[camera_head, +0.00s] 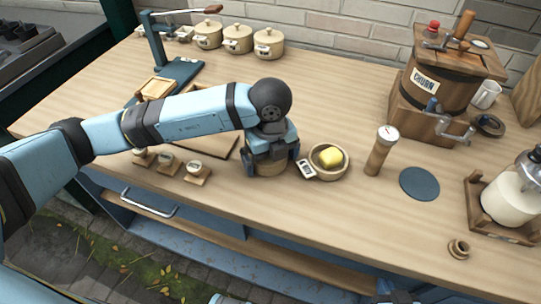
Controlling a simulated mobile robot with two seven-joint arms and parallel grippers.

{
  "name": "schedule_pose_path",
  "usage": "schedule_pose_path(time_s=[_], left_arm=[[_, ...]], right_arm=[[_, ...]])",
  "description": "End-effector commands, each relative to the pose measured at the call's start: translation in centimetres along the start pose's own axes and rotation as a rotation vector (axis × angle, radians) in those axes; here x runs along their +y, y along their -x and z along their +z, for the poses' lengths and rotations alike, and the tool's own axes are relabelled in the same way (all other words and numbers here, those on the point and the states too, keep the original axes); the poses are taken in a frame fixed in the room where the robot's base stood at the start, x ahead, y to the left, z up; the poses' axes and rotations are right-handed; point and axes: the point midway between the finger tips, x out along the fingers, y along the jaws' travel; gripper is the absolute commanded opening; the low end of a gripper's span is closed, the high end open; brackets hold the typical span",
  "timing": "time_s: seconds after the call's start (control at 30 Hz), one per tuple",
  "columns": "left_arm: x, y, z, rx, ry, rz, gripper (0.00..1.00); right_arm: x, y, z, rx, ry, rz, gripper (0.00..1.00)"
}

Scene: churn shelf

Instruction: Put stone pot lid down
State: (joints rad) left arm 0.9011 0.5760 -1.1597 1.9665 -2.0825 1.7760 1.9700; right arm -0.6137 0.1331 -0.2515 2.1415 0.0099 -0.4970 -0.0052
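My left gripper (271,166) points down low over the middle front of the table. Its dark fingers stand apart, on either side of a tan round thing (268,170) that is mostly hidden by the gripper. I cannot tell whether this is the stone pot lid, or whether the fingers press on it. Three cream stone pots stand at the back: a left one (208,38), a middle one (237,42) and a right one (268,47). Each seems to have its lid on.
A bowl with butter (343,171) sits just right of the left gripper. A wooden cylinder (377,158), a dark round mat (419,183), a churn (435,85) and a milk jar (512,196) stand further right. Small labelled blocks (197,173) lie left. The table's centre back is clear.

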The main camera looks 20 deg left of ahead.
Motion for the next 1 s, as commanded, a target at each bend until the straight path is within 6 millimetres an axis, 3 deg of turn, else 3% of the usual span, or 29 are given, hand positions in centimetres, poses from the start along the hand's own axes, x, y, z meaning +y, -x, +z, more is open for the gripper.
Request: schedule_pose_path(time_s=[0.3, 0.7, 1.0], left_arm=[[-0.1, 1.1, 0.0, -0.001, 0.0, -0.003, 1.0], [-0.1, 9.2, 0.0, -0.002, 0.0, -0.003, 1.0], [0.0, 12.3, 0.0, 0.0, 0.0, -0.001, 1.0]], right_arm=[[0.0, 0.2, -0.4, 0.001, 0.001, 0.0, 0.0], [0.0, 0.5, -0.6, -0.008, -0.005, 0.0, 0.0], [0.0, 0.5, -0.5, -0.013, -0.009, 0.001, 0.0]])
